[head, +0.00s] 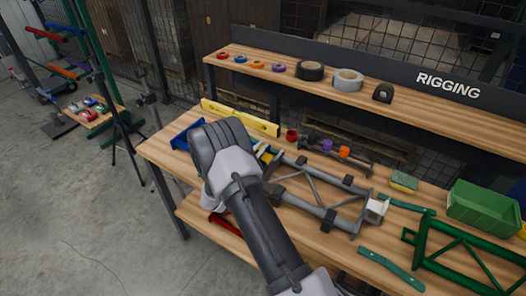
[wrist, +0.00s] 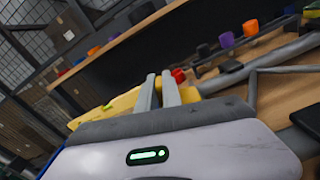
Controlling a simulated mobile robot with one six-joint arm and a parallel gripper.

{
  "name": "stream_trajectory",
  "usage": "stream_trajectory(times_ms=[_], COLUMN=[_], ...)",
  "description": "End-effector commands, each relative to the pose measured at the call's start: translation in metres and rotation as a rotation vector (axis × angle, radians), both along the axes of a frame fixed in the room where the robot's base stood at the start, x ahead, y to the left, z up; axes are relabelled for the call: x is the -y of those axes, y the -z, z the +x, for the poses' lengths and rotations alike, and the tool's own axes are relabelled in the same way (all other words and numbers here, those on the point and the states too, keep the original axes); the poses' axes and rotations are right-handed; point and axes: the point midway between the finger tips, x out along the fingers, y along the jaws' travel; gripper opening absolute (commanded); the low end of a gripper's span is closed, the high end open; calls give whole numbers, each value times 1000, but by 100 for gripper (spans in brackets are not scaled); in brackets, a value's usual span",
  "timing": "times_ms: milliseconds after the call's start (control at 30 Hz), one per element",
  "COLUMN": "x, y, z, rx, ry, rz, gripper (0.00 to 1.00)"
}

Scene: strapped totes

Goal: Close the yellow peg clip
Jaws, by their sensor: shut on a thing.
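Yellow parts that look like the yellow peg clip (head: 275,157) show just right of my gripper, by the left end of the grey tube frame (head: 322,214). My gripper's two grey fingers (wrist: 160,92) stand close together in the wrist view. My gripper is shut on the clip as far as I can tell. The contact is hidden by the gripper body in both views, and I cannot see the clip's jaws.
A long yellow bar (head: 240,117) lies behind my gripper, with a red cup (head: 291,135) at its right end. A blue item (head: 186,133) is on the left. A green bin (head: 484,207) and green frame (head: 465,250) are on the right. The shelf (head: 430,117) stands behind.

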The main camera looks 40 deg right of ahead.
Motion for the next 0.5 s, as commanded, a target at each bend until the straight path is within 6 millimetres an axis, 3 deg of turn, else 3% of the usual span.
stream_trajectory(times_ms=[500], x=[-3], y=[12], z=[7], rx=[-237], ry=[0], rz=[-98], gripper=[0])
